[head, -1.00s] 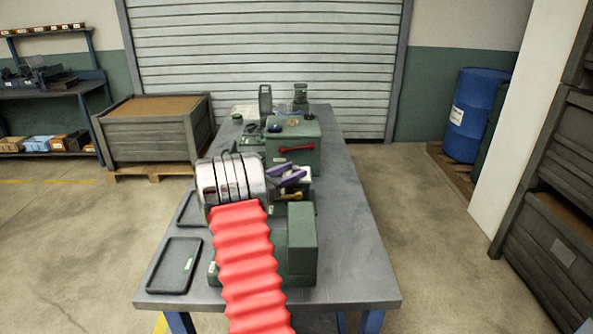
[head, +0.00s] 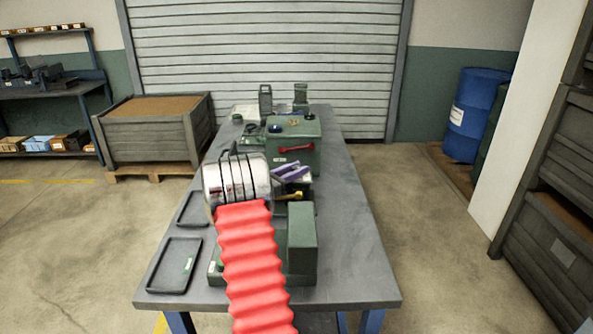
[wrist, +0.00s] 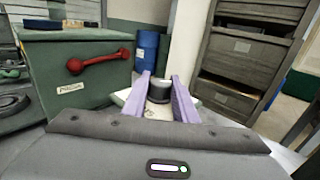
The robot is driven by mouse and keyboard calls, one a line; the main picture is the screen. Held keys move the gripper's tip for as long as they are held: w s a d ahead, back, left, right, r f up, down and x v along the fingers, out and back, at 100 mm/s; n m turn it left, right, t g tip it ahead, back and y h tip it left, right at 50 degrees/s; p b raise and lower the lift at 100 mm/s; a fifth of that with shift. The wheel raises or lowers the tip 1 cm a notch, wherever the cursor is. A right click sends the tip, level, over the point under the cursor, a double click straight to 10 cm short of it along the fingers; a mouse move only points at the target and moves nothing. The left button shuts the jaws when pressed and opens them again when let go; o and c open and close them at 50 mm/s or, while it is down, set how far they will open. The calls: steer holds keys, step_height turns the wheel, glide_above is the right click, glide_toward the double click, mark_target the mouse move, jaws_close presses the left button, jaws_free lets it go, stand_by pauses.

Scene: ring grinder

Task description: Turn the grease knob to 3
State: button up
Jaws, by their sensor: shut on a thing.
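A dark round knob (wrist: 160,91) stands on a pale plate (wrist: 130,99) in the wrist view. My gripper (wrist: 162,80) has two purple fingers, one on each side of this knob, and is shut on it. In the head view the purple fingers of my gripper (head: 291,170) are over the pale-topped unit in the middle of the bench; the knob is hidden there. I cannot read any number or pointer mark on the knob.
A green box (head: 305,157) with a red handle (head: 294,147) stands just behind my gripper. A yellow lever (head: 293,196) is close in front of it. Black trays (head: 174,266) lie on the left of the grey bench (head: 350,255). The bench's right side is clear.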

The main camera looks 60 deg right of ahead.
steer(key=shift+c, duration=0.9)
steer(key=shift+n+t, duration=0.3)
steer(key=shift+t, duration=0.1)
steer(key=shift+r+n+t+h, duration=0.1)
steer(key=shift+n+t+h, duration=0.5)
steer(key=shift+n+t, duration=0.9)
steer(key=shift+t, duration=0.8)
steer(key=shift+w, duration=0.1)
steer(key=o, duration=1)
steer(key=shift+o, duration=0.2)
